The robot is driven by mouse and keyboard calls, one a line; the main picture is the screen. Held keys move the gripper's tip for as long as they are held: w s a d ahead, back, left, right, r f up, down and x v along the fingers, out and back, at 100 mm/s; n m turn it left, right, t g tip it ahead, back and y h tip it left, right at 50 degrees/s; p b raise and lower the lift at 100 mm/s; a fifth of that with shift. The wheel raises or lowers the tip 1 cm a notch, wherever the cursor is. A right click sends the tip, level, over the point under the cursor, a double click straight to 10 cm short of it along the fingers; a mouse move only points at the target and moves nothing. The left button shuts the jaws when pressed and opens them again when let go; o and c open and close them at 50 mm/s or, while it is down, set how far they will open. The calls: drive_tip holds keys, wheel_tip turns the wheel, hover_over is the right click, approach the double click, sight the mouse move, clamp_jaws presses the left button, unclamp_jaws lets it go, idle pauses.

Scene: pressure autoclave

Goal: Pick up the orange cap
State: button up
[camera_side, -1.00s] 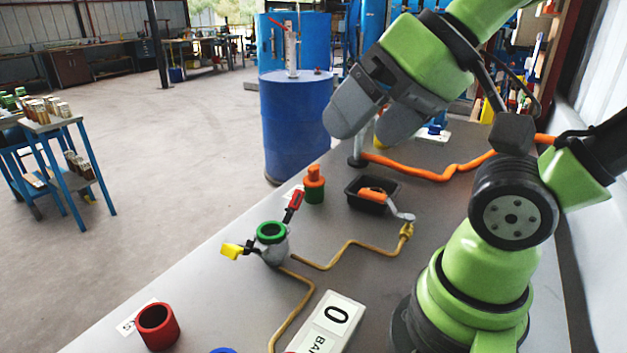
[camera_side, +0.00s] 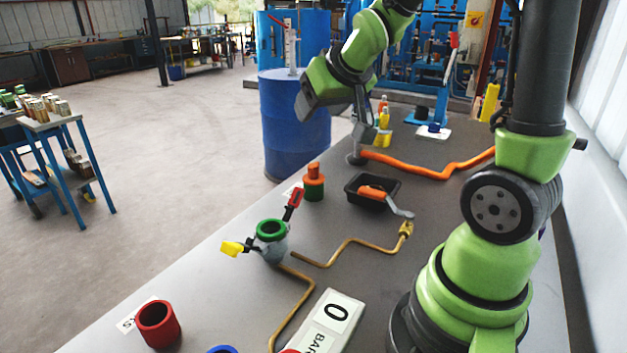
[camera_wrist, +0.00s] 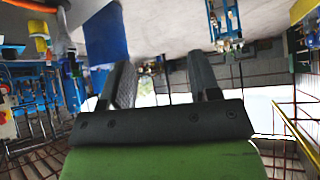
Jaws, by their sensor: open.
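An orange cap (camera_side: 313,171) with a narrower knob on top sits on a green cylindrical base on the grey bench, behind the green-rimmed vessel (camera_side: 272,240). My gripper (camera_side: 334,108) is well above the bench, up and slightly right of the cap, in front of the blue drum. It is apart from the cap. In the wrist view my gripper (camera_wrist: 162,78) has its two dark fingers spread with nothing between them. The cap cannot be made out in the wrist view.
A black tray (camera_side: 353,192) with an orange-handled tool stands right of the cap. An orange hose (camera_side: 430,172) runs behind it. Brass pipes (camera_side: 345,248), a red cup (camera_side: 157,325) and a white "0 BAR" block (camera_side: 335,318) are nearer. The blue drum (camera_side: 294,130) stands beyond the bench.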

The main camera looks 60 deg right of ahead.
drive_tip(key=w+d+f, duration=0.3)
drive_tip(key=d+f, duration=0.3)
approach(314, 165)
drive_tip(key=f, duration=0.1)
drive_tip(key=shift+n+t, duration=0.4)
drive_tip(key=x, duration=0.9)
drive_tip(key=shift+w+d+f, duration=0.2)
drive_tip(key=shift+d+f, duration=0.05)
drive_tip(key=c, duration=1)
drive_tip(key=shift+c, duration=0.2)
drive_tip(key=shift+r, duration=0.2)
